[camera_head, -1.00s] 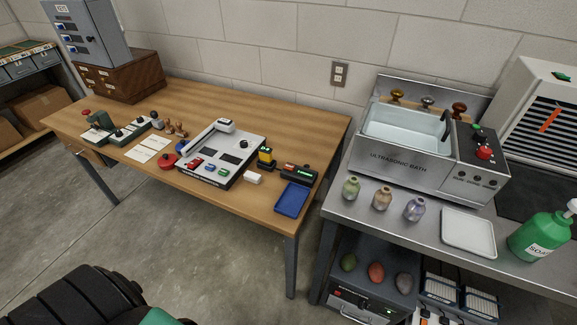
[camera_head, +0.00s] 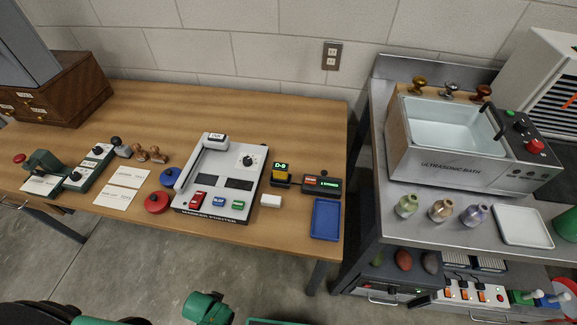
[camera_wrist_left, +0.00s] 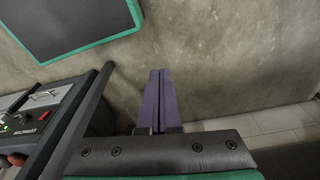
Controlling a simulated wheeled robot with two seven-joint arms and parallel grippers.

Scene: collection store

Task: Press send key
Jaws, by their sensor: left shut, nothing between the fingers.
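A grey-white printer-like machine (camera_head: 245,163) with a lever arm and a dial stands on the wooden table in the head view. Its front edge has a red key (camera_head: 197,200), a blue key (camera_head: 218,202) and a green key (camera_head: 238,205); their labels are too small to read surely, so I cannot tell which is the send key. Beside it are a yellow-and-black block with a lit display (camera_head: 281,174) and a dark box with red and green displays (camera_head: 321,185). My left gripper (camera_wrist_left: 158,100) shows in its wrist view, shut and empty above the floor, touching nothing. My right gripper is not seen.
A steel bench with an ultrasonic bath (camera_head: 447,150) and small vases stands right. The table's back is clear.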

